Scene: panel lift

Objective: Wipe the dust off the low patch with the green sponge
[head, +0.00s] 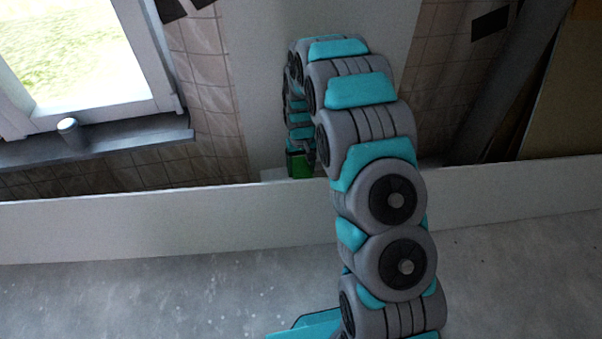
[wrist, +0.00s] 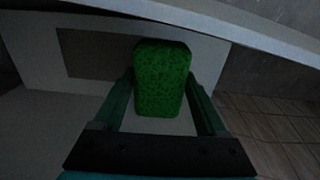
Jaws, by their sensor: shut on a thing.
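The green sponge (wrist: 160,95) is held between the two fingers of my gripper (wrist: 161,78) in the wrist view. The gripper is shut on it. A dark grey-brown rectangle (wrist: 92,53), which looks like the dusty patch, lies on a pale panel (wrist: 28,45) to the left of the sponge. The sponge covers or borders its right end; I cannot tell whether they touch. In the head view the sponge (head: 299,165) shows small and low in front of the pale upright panel (head: 262,70), at the end of my arm. The patch is not visible there.
A long pale low board (head: 130,222) crosses the head view between me and the panel. A window (head: 75,50) with a grey sill (head: 100,143) is at left, with a small cylinder (head: 70,130) on it. Boards (head: 565,90) lean at right. The concrete floor (head: 150,300) in front looks clear.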

